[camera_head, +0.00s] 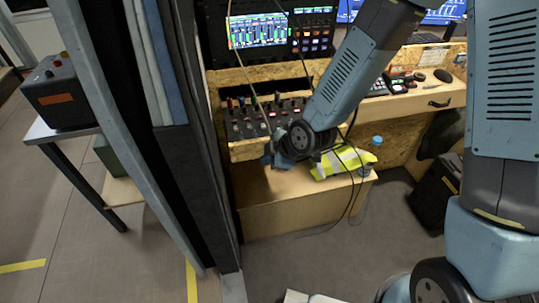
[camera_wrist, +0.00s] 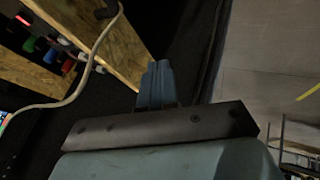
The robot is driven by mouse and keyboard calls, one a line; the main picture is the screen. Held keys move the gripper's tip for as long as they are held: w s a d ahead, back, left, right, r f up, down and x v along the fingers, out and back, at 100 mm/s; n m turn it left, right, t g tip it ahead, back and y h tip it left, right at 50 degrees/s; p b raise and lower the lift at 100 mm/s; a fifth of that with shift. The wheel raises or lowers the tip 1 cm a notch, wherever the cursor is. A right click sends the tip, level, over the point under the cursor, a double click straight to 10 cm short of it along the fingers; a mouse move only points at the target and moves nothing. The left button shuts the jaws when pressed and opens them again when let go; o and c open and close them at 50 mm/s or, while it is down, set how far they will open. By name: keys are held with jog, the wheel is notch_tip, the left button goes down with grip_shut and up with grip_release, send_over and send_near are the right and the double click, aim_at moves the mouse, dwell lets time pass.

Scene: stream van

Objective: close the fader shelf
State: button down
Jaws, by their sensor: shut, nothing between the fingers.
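The fader shelf is a chipboard drawer with a pale wooden front edge (camera_head: 247,150), carrying a dark panel of coloured fader knobs. It stands out from the desk at the middle of the head view. In the wrist view its wooden edge (camera_wrist: 98,43) runs diagonally at upper left, with coloured knobs behind it. My gripper (camera_head: 272,158) is low at the shelf's front, beside the right part of its edge. In the wrist view my gripper (camera_wrist: 157,75) is shut and empty, its fingertips close to the shelf's wooden edge. I cannot tell whether they touch.
A pale cable (camera_wrist: 82,80) hangs across the shelf. Below the shelf is a wooden box (camera_head: 270,208) with a yellow vest (camera_head: 340,162) on it. A dark door frame (camera_head: 190,170) stands at left. A black case (camera_head: 435,190) stands at right. The floor in front is mostly clear.

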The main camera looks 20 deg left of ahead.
aim_at(250, 158)
jog(key=w+a+f, duration=0.1)
jog(key=a+f, duration=0.1)
jog(key=w+a+f, duration=0.2)
jog(key=shift+w+a, duration=0.1)
jog(key=shift+w, duration=0.1)
jog(key=shift+w+a+r, duration=0.1)
jog(key=shift+w+a, duration=0.2)
jog(key=shift+w, duration=0.2)
